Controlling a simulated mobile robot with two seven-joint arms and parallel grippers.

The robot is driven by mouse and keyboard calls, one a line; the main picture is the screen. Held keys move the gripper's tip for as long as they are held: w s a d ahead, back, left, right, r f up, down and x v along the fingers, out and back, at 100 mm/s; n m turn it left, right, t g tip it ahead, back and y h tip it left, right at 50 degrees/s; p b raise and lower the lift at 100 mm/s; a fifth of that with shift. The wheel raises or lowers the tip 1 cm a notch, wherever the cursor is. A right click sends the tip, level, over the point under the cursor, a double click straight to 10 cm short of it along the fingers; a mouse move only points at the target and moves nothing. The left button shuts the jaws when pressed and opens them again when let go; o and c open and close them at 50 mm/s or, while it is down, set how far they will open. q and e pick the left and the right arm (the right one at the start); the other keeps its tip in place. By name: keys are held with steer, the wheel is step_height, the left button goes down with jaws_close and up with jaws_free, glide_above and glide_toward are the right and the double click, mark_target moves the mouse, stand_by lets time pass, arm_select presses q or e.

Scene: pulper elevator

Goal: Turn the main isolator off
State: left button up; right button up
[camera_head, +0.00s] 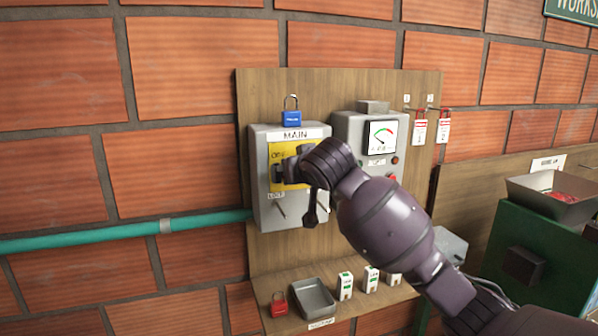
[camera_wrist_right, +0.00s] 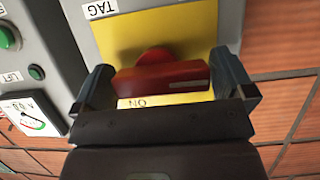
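The main isolator is a grey box (camera_head: 264,213) labelled MAIN on a wooden board, with a yellow plate (camera_head: 275,153) on its front. Its red rotary handle (camera_wrist_right: 162,79) shows in the right wrist view, lying crosswise in front of the yellow plate (camera_wrist_right: 185,32), with a pale mark near its right end. The word ON appears upside down beside it. My right gripper (camera_wrist_right: 165,85) is open around the handle, one finger by each end; I cannot tell whether they touch it. In the head view, my right gripper (camera_head: 281,173) covers the handle. My left gripper is out of view.
A blue padlock (camera_head: 291,117) is above the box. Right of it stands a grey meter box (camera_head: 347,131) with buttons; red-and-white tags (camera_head: 420,131) hang beyond. A shelf below holds a red padlock (camera_head: 278,304), grey tray (camera_head: 314,299) and several small white-green blocks.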

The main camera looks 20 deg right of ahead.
steer(key=shift+s, duration=0.15)
steer(key=b+v, duration=0.1)
steer(key=v, duration=0.9)
steer(key=shift+s+r+b, duration=0.2)
steer(key=shift+b, duration=0.15)
steer(key=s+d+f+g, duration=0.15)
steer(key=s+f, duration=0.25)
steer(key=f, duration=0.5)
steer(key=s+d+f+g, duration=0.1)
steer(key=s+f+g, duration=0.15)
steer(key=f, duration=0.65)
steer(key=s+d+f+g, duration=0.1)
steer(key=s+d+f, duration=0.1)
steer(key=s+f, duration=0.5)
steer(key=s+d+f+g+h, duration=0.1)
steer(key=s+d+f+g, duration=0.1)
steer(key=s+f, duration=0.75)
steer(key=s+d+f+g, duration=0.1)
steer(key=s+f+g, duration=0.2)
steer(key=s+f, duration=0.65)
steer(key=w+f+t+b, duration=0.1)
steer(key=w+f+t, duration=0.3)
steer(key=f+t, duration=0.4)
steer(key=shift+w+f, duration=0.3)
steer(key=shift+f, duration=0.65)
